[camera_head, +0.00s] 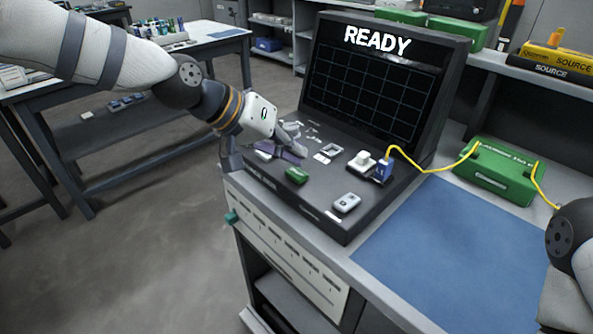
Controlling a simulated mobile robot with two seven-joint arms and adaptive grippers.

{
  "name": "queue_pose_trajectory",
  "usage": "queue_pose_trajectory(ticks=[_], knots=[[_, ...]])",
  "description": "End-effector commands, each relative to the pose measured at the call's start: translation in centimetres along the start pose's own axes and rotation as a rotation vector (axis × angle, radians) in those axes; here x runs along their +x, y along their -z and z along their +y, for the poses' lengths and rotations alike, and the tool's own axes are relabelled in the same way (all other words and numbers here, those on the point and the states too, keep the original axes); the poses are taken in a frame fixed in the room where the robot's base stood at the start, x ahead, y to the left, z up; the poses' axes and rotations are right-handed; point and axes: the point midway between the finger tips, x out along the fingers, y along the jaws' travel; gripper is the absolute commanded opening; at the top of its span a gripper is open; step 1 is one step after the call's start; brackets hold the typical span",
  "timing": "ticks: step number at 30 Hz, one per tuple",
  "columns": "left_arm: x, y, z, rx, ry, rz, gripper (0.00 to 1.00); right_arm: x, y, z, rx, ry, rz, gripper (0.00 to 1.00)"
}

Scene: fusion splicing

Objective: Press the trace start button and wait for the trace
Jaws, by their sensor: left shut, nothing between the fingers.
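The trace instrument stands on the bench with its dark screen (366,88) reading READY above an empty grid. Its sloping panel carries a green button (297,175) and a pale grey button (347,203); I cannot read which is the trace start button. My left gripper (297,150) is shut and empty over the panel's left part, just behind the green button. I cannot tell whether its tips touch the panel. My right arm shows at the right edge, but its gripper is out of view.
A yellow cable (420,166) runs from a blue connector (384,170) on the panel to a green box (497,170). A blue mat (450,255) lies clear in front. A yellow and black SOURCE unit (558,62) sits on the shelf at right.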

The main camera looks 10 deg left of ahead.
Motion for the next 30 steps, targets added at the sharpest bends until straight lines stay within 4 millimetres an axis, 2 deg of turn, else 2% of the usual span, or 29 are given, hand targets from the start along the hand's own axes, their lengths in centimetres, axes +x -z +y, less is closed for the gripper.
queue_pose_trajectory(ticks=[30], knots=[[0.78,-0.58,-0.57,0.000,0.000,0.000,0.00,0.00,0.00,0.00,0.000,0.000,0.000,0.39]])
